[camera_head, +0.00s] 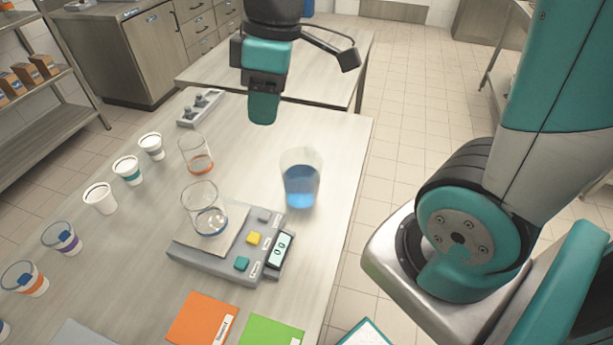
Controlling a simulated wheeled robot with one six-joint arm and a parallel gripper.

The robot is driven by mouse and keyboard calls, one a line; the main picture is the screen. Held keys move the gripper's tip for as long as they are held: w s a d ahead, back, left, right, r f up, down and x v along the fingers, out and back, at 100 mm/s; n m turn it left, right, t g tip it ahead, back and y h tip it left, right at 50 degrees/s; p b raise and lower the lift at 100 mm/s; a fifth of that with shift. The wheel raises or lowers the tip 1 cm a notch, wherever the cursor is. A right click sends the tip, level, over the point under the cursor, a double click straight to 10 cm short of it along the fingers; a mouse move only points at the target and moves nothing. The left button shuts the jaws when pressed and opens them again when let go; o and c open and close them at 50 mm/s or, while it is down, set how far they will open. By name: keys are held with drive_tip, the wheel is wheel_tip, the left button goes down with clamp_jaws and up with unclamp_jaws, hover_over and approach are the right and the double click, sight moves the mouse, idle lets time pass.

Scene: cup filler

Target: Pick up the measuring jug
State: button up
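A clear vessel with blue liquid, which looks like the measuring jug (301,182), stands upright near the right edge of the table (330,135). No handle can be made out on it. My gripper (263,112) hangs fingers-down above the table, up and to the left of the jug in the picture and apart from it. Its fingers line up in this view, so the gap between them is hidden. Nothing shows held in it.
A digital scale (213,262) with a clear beaker (206,213) on it stands left of the jug. Another beaker (196,158) holds a little orange liquid. Several cups (101,199) line the left side. Orange (203,320) and green (270,331) cards lie in front.

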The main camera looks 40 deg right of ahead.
drive_tip(key=w+d+f+n+h+b, duration=0.25)
drive_tip(key=w+d+f, duration=0.45)
drive_tip(key=w+d, duration=0.4)
drive_tip(key=n+g+p, duration=0.1)
drive_tip(key=p, duration=0.2)
hover_over(297, 156)
drive_tip(key=shift+y, duration=0.25)
drive_tip(key=f, duration=1.1)
drive_tip(key=shift+d+f, duration=0.15)
drive_tip(key=shift+d, duration=0.05)
drive_tip(key=shift+a+f+p, duration=0.2)
drive_tip(key=shift+f+p, duration=0.45)
drive_tip(key=shift+f, duration=2.2)
clamp_jaws()
